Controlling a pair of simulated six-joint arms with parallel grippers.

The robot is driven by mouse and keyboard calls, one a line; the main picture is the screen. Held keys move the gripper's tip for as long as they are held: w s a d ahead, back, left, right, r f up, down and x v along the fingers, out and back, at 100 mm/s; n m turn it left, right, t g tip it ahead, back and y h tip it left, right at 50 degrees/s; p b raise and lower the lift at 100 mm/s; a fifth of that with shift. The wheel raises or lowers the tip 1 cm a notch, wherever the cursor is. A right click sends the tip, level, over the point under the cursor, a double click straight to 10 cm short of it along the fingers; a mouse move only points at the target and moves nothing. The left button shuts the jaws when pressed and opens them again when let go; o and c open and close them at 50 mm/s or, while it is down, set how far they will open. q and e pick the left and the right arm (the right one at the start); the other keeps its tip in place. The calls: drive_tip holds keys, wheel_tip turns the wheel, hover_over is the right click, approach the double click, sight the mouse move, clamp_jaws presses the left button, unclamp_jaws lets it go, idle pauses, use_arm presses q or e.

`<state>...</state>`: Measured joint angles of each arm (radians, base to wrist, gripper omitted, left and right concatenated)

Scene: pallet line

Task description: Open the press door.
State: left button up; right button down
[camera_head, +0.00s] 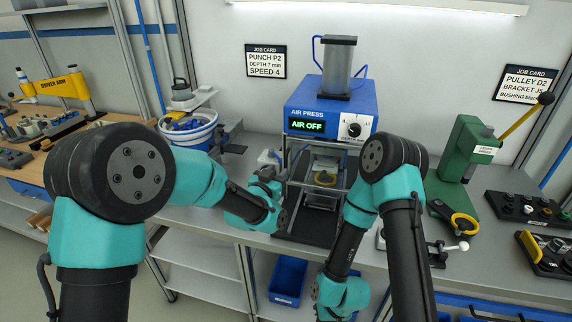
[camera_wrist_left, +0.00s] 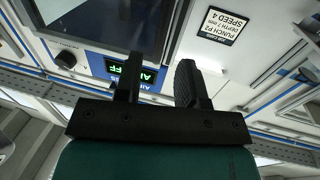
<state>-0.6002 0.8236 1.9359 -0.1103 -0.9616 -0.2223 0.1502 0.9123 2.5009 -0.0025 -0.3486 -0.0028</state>
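The air press (camera_head: 307,99) stands on the bench at the back, with a blue head and a display reading AIR OFF. Below its head is the press door (camera_head: 318,186), a grey-framed guard in front of the work space. I cannot tell for sure whether it is fully shut. My left gripper (camera_head: 268,178) is beside the left side of the guard, apparently apart from it. In the left wrist view its two black fingers (camera_wrist_left: 158,75) are spread with nothing between them; the press display (camera_wrist_left: 131,73) shows behind. My right gripper is out of frame below.
A green lever press (camera_head: 468,150) and black trays (camera_head: 520,207) are on the right. My right forearm crosses in front of the press's right side. Blue bins (camera_head: 288,277) sit below the bench.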

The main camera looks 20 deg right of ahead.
sight(286, 163)
use_arm(q)
drive_tip(key=x, duration=0.6)
drive_tip(key=shift+c, duration=0.4)
clamp_jaws()
